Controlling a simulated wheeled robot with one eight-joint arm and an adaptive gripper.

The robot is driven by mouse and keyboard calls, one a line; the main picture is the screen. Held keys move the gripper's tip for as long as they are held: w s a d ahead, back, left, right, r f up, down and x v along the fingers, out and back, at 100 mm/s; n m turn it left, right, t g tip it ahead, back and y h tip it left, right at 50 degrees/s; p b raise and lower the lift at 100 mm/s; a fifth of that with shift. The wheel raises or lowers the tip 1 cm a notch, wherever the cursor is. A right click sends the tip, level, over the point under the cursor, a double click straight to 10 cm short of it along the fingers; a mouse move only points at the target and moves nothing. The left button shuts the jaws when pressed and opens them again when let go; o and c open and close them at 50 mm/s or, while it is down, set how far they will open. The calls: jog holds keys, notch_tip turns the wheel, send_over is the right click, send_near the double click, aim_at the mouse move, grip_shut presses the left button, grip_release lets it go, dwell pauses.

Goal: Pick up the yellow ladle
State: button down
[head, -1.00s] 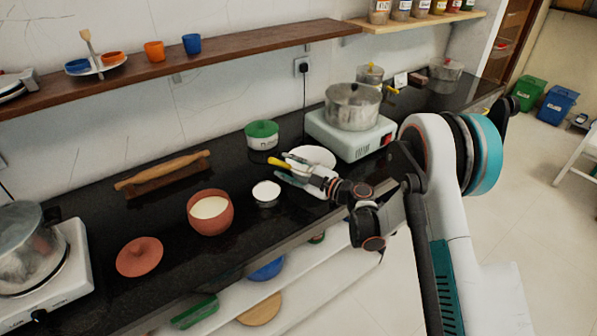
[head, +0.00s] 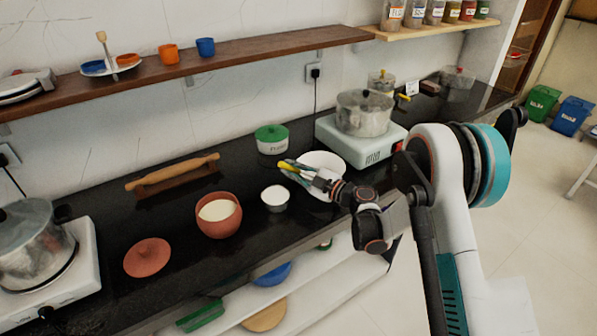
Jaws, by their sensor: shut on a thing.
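The yellow ladle (head: 286,164) shows only as a short yellow piece at the tip of my gripper (head: 293,173), above the counter. The rest of it is too small or hidden behind the fingers to make out. My gripper is shut on it, reaching in from the right, with the white dish (head: 326,160) just behind and to the right. I cannot tell whether the ladle touches the dish or counter.
A small cup of white stuff (head: 275,198), a clay pot (head: 219,226) and a clay lid (head: 147,257) stand to the left. A green-lidded pot (head: 272,139) is behind. A stove with a steel pot (head: 365,113) is behind right.

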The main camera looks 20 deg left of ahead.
notch_tip(320, 180, up, 20)
jog(key=p, duration=0.6)
jog(key=shift+f, duration=0.1)
